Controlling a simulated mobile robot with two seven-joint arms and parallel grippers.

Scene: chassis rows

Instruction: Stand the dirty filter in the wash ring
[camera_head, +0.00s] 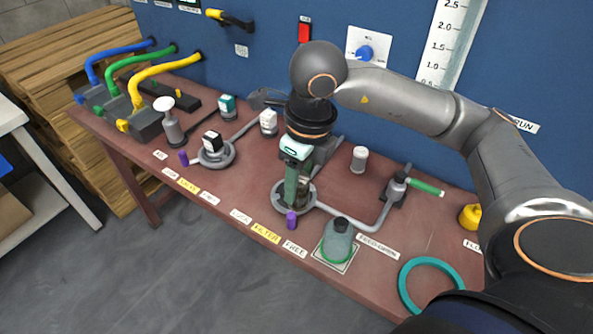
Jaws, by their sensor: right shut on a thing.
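My right gripper (297,187) points down at the grey ring-shaped mount behind the FILTER label. It is shut on a dark, brownish-grey piece, apparently the dirty filter (304,196), mostly hidden by the fingers. The piece is in or just above the grey mount (311,203); I cannot tell which. A large teal ring (404,289), apparently the wash ring, lies flat and empty at the front right of the bench, partly beside my arm. My left gripper is not in view.
A grey-green bottle (338,243) stands on a square plate between the mount and the teal ring. A purple peg (291,219) is at the mount's front. A white-capped cylinder (359,158) and a green-handled valve (427,187) stand behind. A yellow object (469,217) is at right.

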